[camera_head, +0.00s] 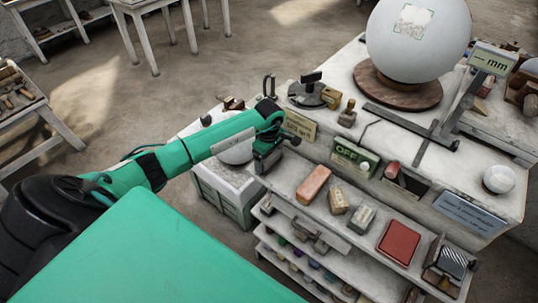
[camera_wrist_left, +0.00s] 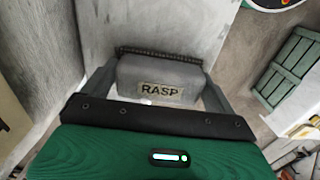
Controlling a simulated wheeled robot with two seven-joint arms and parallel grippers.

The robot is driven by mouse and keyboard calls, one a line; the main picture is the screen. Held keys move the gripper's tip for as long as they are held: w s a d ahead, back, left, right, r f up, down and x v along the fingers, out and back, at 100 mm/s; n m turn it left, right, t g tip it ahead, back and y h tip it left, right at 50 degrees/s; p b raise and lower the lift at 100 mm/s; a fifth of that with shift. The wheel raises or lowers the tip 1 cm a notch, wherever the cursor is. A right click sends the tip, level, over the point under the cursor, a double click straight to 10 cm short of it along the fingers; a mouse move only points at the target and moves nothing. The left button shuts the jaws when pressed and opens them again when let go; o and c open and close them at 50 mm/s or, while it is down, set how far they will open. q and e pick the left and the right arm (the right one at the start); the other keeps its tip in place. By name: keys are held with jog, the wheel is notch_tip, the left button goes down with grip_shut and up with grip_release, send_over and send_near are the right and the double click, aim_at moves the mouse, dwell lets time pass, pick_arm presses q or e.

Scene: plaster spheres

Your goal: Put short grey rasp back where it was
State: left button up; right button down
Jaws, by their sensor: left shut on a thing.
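My left gripper (camera_head: 266,158) is shut on the short grey rasp (camera_wrist_left: 160,82), a grey block with a "RASP" label on its face. In the left wrist view it sits between the two fingers, with a dark toothed strip along its far edge. In the head view the gripper is at the left end of the bench (camera_head: 285,175), and the rasp is hard to make out there. I cannot tell whether the rasp touches the bench. My right gripper is not in view.
A large white sphere (camera_head: 418,35) stands on a round brown base.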

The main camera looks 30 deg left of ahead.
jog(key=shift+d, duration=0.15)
pick_arm(q)
jog(key=shift+f, duration=0.1)
jog(key=o, duration=0.8)
jog(key=shift+c, duration=0.2)
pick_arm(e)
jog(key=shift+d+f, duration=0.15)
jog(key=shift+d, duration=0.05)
pick_arm(q)
jog(key=shift+r, duration=0.3)
notch_tip(320, 180, up, 11)
jog(key=b, duration=0.4)
jog(key=shift+f, duration=0.15)
jog(key=shift+r, duration=0.55)
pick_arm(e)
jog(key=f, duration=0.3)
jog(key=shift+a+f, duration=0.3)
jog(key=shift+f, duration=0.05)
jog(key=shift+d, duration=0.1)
